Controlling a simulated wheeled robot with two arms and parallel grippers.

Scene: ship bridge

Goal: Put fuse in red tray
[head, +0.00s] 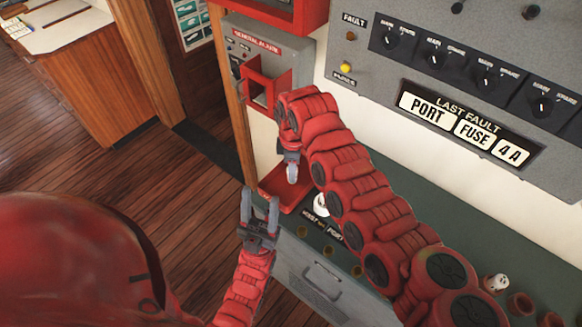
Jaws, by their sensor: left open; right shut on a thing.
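The red tray (270,187) lies on the green counter at the wall end, partly hidden behind my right arm and gripper. My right gripper (291,158) points down above the tray. It is shut on a small pale fuse (292,173), which hangs upright over the tray; the gap beneath it is hard to judge. My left gripper (260,208) is open and empty, its fingers pointing up, in front of the counter edge and near the tray. Another white piece (320,206) stands on the counter just right of the tray, partly hidden by my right arm.
A grey panel (365,62) with several knobs and a "LAST FAULT: PORT FUSE 4A" sign (472,127) is on the wall. A red-framed general alarm box (262,88) is above the tray. Several brown cups or sockets (520,304) and a white piece (496,283) are at lower right.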

